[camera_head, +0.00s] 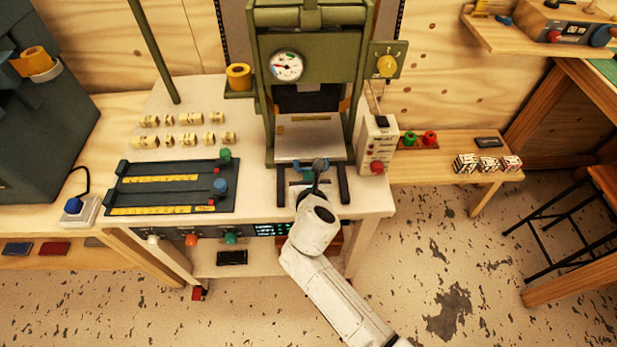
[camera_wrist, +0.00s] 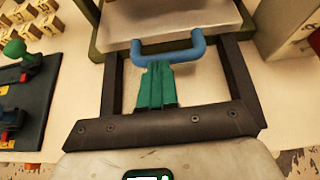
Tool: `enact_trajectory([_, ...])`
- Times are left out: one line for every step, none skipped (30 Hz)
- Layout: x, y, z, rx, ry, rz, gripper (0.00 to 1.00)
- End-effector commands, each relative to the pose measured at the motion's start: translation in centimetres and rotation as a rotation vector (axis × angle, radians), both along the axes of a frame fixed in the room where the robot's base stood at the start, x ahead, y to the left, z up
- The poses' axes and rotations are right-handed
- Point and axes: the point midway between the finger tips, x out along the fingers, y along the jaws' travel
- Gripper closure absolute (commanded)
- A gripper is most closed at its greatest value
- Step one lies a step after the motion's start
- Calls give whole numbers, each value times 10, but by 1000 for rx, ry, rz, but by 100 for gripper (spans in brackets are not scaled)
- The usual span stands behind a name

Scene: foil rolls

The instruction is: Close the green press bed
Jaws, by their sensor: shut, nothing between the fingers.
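The green press (camera_head: 312,50) stands at the back of the white table. Its bed (camera_head: 309,147), a pale plate, lies low between the green uprights, with its front edge toward me. A blue handle (camera_head: 306,166) is on the bed's front; it also shows in the wrist view (camera_wrist: 182,47). My gripper (camera_head: 318,184) is at the near side of this handle. In the wrist view, its teal fingers (camera_wrist: 155,72) are together and empty, with their tips close under the handle bar. I cannot tell whether they touch it. My wrist hides the table's front edge below.
Dark rails (camera_head: 343,185) flank my gripper. A white control box (camera_head: 376,145) with a red button stands right of the press. A dark slider panel (camera_head: 165,187) with green and blue knobs lies left, with several small beige blocks (camera_head: 189,139) behind it.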

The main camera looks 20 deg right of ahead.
Motion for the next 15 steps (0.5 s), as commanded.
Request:
enact_trajectory([0,0,0,0,0,0,100])
enact_trajectory([0,0,0,0,0,0,100])
enact_trajectory([0,0,0,0,0,0,100])
enact_trajectory([0,0,0,0,0,0,100])
enact_trajectory([0,0,0,0,0,0,100])
enact_trajectory([1,0,0,0,-1,0,100])
enact_trajectory([2,-1,0,0,-1,-1,100])
enact_trajectory([5,-2,0,0,-1,-1,100])
enact_trajectory([10,-3,1,0,-2,-1,100])
enact_trajectory([15,-5,1,0,-2,-1,100])
enact_trajectory([20,-6,1,1,-2,-2,100])
enact_trajectory([26,-8,1,1,-2,-2,100])
enact_trajectory([30,-10,1,0,-2,-3,100])
enact_trajectory([33,-11,1,-1,-2,-2,100])
enact_trajectory([37,-12,1,-1,-2,-2,100])
